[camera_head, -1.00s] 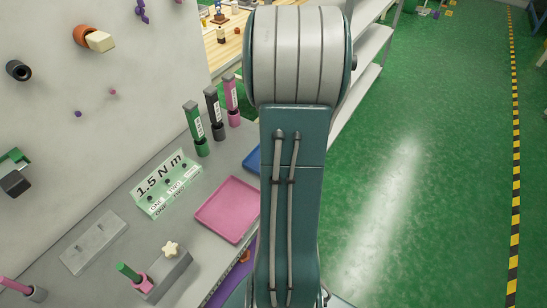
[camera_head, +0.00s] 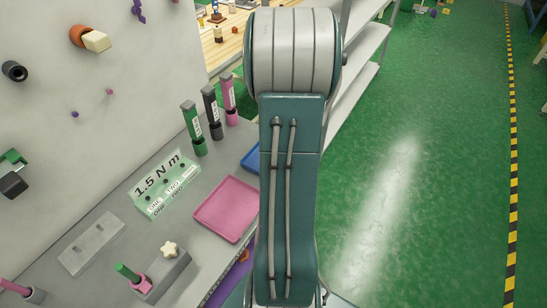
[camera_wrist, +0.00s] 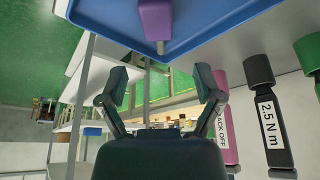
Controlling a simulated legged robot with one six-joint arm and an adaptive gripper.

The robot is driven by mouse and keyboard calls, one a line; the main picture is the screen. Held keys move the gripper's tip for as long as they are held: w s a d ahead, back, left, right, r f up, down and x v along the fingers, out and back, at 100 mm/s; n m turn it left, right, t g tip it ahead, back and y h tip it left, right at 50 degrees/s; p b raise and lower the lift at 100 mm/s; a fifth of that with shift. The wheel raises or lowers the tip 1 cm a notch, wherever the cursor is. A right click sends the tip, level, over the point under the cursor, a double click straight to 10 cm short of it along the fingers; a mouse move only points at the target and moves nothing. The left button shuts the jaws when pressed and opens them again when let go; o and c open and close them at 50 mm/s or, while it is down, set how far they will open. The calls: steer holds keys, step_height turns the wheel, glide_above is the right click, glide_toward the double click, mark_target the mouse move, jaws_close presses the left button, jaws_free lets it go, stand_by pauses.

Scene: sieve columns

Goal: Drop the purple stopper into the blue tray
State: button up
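The purple stopper (camera_wrist: 156,22) shows at the top of the wrist view, cut off by the frame edge. It overlaps the inside of the blue tray (camera_wrist: 215,32), close to the rim; whether it rests on the tray floor is hard to tell. The blue tray (camera_head: 251,158) is mostly hidden behind my arm in the head view. My gripper (camera_wrist: 160,82) is open and empty, its two fingers spread apart, with the stopper beyond them and not between them. The head view does not show my gripper.
A pink tray (camera_head: 227,208) lies beside the blue one on the grey bench. Green, black and pink labelled handles (camera_head: 211,112) stand behind. A 1.5 N m sign (camera_head: 164,187) and a grey block (camera_head: 165,272) are to the left. Shelves (camera_head: 366,50) stand at the right.

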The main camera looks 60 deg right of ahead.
steer(key=v, duration=1.2)
stand_by(0.3)
steer(key=w+a+r+n+t+y, duration=0.1)
steer(key=w+a+r+n, duration=0.15)
steer(key=a, duration=0.65)
steer(key=w+a+r+n, duration=0.2)
steer(key=w+a+r, duration=0.2)
steer(key=a, duration=0.5)
steer(key=s+a+r+n+y, duration=0.1)
steer(key=s+a+r+n, duration=0.1)
steer(key=a, duration=0.8)
steer(key=s+a+r+n+t+y, duration=0.1)
steer(key=s+a, duration=0.3)
steer(key=a, duration=0.5)
steer(key=shift+s+a+r+n, duration=0.35)
steer(key=shift+s+n, duration=0.05)
steer(key=shift+n, duration=0.35)
